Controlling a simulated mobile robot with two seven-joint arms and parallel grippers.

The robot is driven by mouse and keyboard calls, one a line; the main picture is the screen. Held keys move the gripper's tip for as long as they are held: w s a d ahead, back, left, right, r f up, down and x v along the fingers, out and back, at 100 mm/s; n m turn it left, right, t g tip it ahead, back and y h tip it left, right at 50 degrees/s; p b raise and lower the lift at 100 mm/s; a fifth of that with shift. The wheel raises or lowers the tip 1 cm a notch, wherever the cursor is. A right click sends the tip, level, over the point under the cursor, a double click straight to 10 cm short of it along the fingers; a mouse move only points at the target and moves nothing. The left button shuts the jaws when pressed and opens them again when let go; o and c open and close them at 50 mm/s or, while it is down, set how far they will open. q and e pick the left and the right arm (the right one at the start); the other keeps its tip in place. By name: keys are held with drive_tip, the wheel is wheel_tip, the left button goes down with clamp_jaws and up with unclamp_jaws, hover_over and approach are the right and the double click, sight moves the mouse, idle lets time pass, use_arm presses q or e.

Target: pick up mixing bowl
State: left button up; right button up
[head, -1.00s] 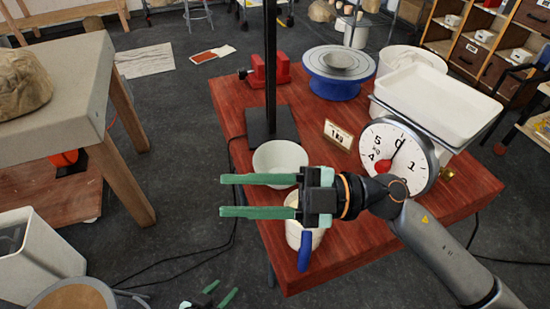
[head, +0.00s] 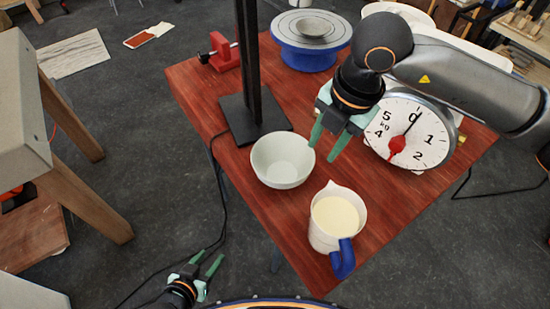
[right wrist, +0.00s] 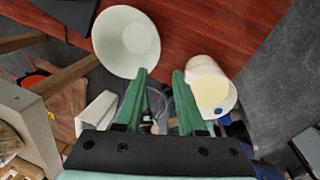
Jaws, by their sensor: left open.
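The mixing bowl (head: 283,160) is pale, empty and upright on the red wooden table (head: 215,110), near its left edge. It also shows in the right wrist view (right wrist: 127,40), to the left of the fingers. My right gripper (head: 323,146) is open and empty, pointing down just right of the bowl's rim, apart from it as far as I can tell. Its green fingers show in the right wrist view (right wrist: 158,95) with a gap between them. My left gripper (head: 205,267) is open and empty, low at the bottom left, off the table.
A jug (head: 335,218) with pale contents and a blue handle stands right of the bowl, near the front corner. A dial scale (head: 408,130) stands behind it. A black post on a base (head: 254,115) is behind the bowl. A blue turntable (head: 305,55) and red vise (head: 222,52) are farther back.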

hover_over(308, 172)
drive_tip(key=d, duration=0.1)
wheel_tip(308, 172, down, 7)
drive_tip(key=shift+a+f+p, duration=0.25)
drive_tip(key=shift+f+p, duration=0.15)
drive_tip(key=shift+f, duration=0.9)
drive_tip(key=shift+a+f+p, duration=0.25)
drive_tip(key=shift+f+p, duration=0.15)
drive_tip(key=shift+f, duration=0.85)
clamp_jaws()
